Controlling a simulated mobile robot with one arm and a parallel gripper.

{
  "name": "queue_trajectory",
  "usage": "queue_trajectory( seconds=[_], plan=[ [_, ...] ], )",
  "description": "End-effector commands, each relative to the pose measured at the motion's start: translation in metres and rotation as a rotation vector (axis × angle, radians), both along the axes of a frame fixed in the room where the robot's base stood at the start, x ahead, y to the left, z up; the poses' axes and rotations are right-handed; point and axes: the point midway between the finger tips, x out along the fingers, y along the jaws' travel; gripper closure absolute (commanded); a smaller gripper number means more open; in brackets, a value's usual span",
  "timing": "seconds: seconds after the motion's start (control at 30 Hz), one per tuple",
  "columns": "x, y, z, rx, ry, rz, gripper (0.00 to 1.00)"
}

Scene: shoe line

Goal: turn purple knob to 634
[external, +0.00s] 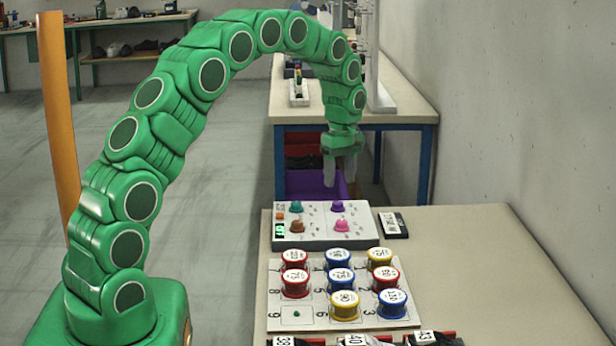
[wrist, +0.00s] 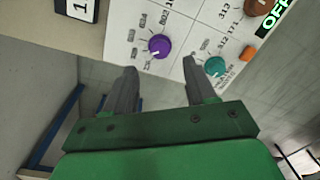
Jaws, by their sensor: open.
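The purple knob (external: 337,206) is at the back right of the white control panel (external: 300,243). In the wrist view the purple knob (wrist: 159,45) lies just beyond my fingertips, roughly between their lines. Small printed numbers surround it, one like 802; the others are too small to read surely. A pale mark shows on its lower left side, but I cannot tell its exact setting. My gripper (external: 341,178) points down over the panel's back edge, its fingers parted and empty. It also shows in the wrist view (wrist: 160,68), apart from the knob.
A teal knob (wrist: 215,66) sits beside the purple one, near my right finger. An orange button (wrist: 249,53) and an OFF display (wrist: 278,20) are beyond it. A pink knob (external: 341,226) and a brown knob (external: 297,226) are in front. Lidded jars (external: 343,304) stand nearer the camera.

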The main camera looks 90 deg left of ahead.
Motion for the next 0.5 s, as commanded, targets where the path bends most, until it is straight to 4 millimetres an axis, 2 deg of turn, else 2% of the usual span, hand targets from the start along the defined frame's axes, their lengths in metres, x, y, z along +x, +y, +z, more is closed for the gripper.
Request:
queue_trajectory(
  seconds=[0.3,0.5],
  plan=[
    [-0.003,-0.002,-0.047,-0.004,0.003,0.0,0.44],
    [-0.003,-0.002,-0.058,-0.001,-0.001,0.0,0.44]
  ],
)
